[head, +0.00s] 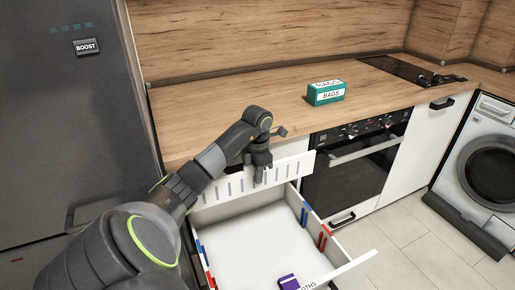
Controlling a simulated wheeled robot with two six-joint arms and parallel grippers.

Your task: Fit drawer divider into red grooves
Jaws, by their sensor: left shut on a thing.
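The drawer divider (288,170) is a long white panel with a row of slots. My left gripper (260,172) is shut on it near its middle. The divider spans crosswise over the back of the open drawer (250,224), and its ends look above the drawer sides. Red grooves (323,238) mark the right drawer wall, with red marks (210,280) also on the left wall, nearer the front. Blue grooves (305,214) sit farther back, matched by blue marks on the left wall (201,252). My right gripper is not in view.
A purple item (289,283) with a partly hidden label lies at the drawer's front. A teal BAGS box (326,93) stands on the wooden worktop (215,105). A grey fridge (75,130) is at left, an oven (350,170) at right. The drawer's middle is clear.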

